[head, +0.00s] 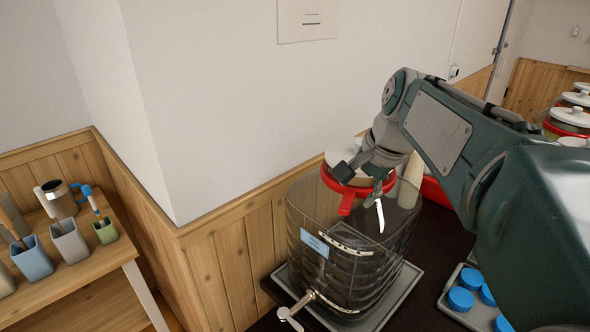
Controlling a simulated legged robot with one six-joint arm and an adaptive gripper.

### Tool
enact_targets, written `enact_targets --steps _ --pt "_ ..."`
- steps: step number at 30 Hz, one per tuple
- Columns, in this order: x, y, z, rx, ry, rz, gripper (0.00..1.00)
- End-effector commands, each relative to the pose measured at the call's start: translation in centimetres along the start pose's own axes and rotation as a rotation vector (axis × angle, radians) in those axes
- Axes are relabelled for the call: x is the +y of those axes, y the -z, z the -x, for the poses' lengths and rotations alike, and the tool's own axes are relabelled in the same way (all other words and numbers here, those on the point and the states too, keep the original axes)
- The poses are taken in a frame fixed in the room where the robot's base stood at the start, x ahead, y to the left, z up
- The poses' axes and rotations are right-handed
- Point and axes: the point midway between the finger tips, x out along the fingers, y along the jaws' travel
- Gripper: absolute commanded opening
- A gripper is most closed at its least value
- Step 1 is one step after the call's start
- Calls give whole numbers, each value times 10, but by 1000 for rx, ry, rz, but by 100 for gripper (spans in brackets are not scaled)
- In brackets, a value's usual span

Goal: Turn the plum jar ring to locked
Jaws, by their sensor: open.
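A large clear jar (335,268) stands near the wall corner, with a metal tap (298,304) low on its front. A blue label (314,243) is on its side; its writing is too small to read. A red ring (346,206) with a lever-like tab sits at the jar's top, around a pale lid (341,153). No plum colour shows on this jar. My gripper (363,186) is open at the ring's right side, over the jar top. It hides part of the ring, and I cannot tell whether it touches. A white curved mark (345,238) shows below the ring.
The jar stands on a grey tray (401,299) on a dark counter (437,236). A tray of blue caps (461,299) lies to the right. More red-ringed jars (571,119) stand at far right. A wooden shelf (92,263) with cups is at left. The wall (215,105) is close behind.

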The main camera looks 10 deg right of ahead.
Motion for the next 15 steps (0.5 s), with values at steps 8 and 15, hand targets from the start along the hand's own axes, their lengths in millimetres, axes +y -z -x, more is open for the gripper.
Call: enact_targets --steps 8,15 --pt "0 -1 -20 -1 -1 2 65" --pt "0 -1 -36 0 -1 2 65"
